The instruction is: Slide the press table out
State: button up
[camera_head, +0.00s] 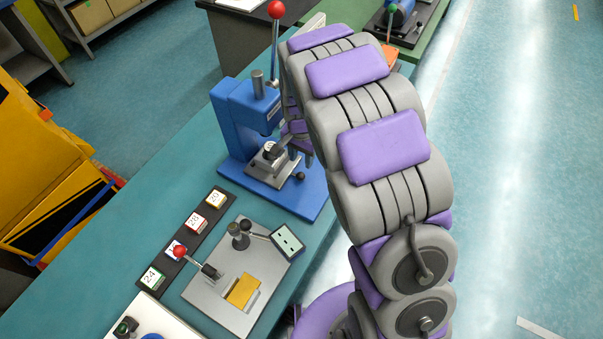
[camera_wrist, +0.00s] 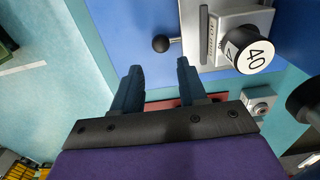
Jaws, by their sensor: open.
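The blue press (camera_head: 238,125) stands on the bench, with a tall lever topped by a red ball (camera_head: 276,10). Its grey press table (camera_head: 265,172) sits low at the front and carries a round piece. In the wrist view the press table (camera_wrist: 203,45) is at upper right, with the round piece marked 40 (camera_wrist: 256,55) on it. A black ball knob (camera_wrist: 161,44) sticks out from the table's side. My gripper (camera_wrist: 159,67) is open and empty, its fingertips just short of the knob, which lies roughly between them in the picture. In the head view my arm partly hides the gripper.
A grey fixture plate (camera_head: 210,290) with a red-ball lever and a yellow block stands nearer on the bench. A dark strip of numbered tags (camera_head: 187,235) lies beside it. My arm passes along the press's right side, over the bench edge.

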aim_at(300, 173)
jog(key=f, duration=0.5)
jog(key=f+b, duration=0.1)
jog(key=f, duration=0.1)
jog(key=shift+a+f, duration=0.2)
jog(key=shift+a, duration=0.05)
jog(key=shift+d+f, duration=0.25)
jog(key=shift+f, duration=0.25)
jog(key=shift+a, duration=0.2)
jog(key=shift+c, duration=0.2)
jog(key=shift+a, duration=0.1)
jog(key=shift+c, duration=0.8)
grip_shut()
